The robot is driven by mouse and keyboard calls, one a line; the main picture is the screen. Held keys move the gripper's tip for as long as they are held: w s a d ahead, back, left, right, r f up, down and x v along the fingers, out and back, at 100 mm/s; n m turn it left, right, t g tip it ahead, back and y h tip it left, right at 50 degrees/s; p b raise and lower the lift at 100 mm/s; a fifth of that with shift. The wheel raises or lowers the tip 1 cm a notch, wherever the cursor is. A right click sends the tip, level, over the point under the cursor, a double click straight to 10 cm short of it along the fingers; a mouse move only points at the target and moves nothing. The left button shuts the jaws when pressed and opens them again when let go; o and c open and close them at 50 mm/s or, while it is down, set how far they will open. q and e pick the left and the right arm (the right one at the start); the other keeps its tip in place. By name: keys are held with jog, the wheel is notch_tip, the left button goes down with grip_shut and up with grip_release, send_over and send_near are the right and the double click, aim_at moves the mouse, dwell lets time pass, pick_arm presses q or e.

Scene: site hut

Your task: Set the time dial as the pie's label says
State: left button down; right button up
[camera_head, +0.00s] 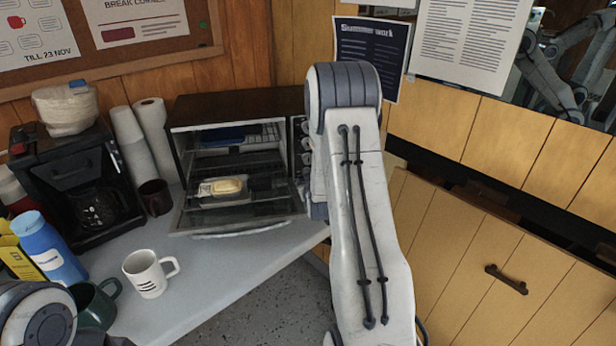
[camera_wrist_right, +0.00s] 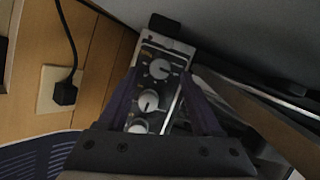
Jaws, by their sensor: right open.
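The toaster oven (camera_head: 240,105) stands on the counter with its glass door (camera_head: 235,212) folded down. The pie (camera_head: 228,186) sits in a pale tray at the oven's open front; no label can be read on it. My right arm covers most of the oven's control panel in the head view. The right wrist view shows the panel with an upper dial (camera_wrist_right: 158,69), a middle dial (camera_wrist_right: 149,101) and a lower dial (camera_wrist_right: 138,127). Which is the time dial cannot be read. My right gripper (camera_wrist_right: 162,78) is open, its fingers on either side of the panel, holding nothing.
A plugged-in cord (camera_wrist_right: 66,92) is on the wall beside the panel.

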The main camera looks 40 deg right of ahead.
jog(key=shift+x, duration=1.3)
grip_shut()
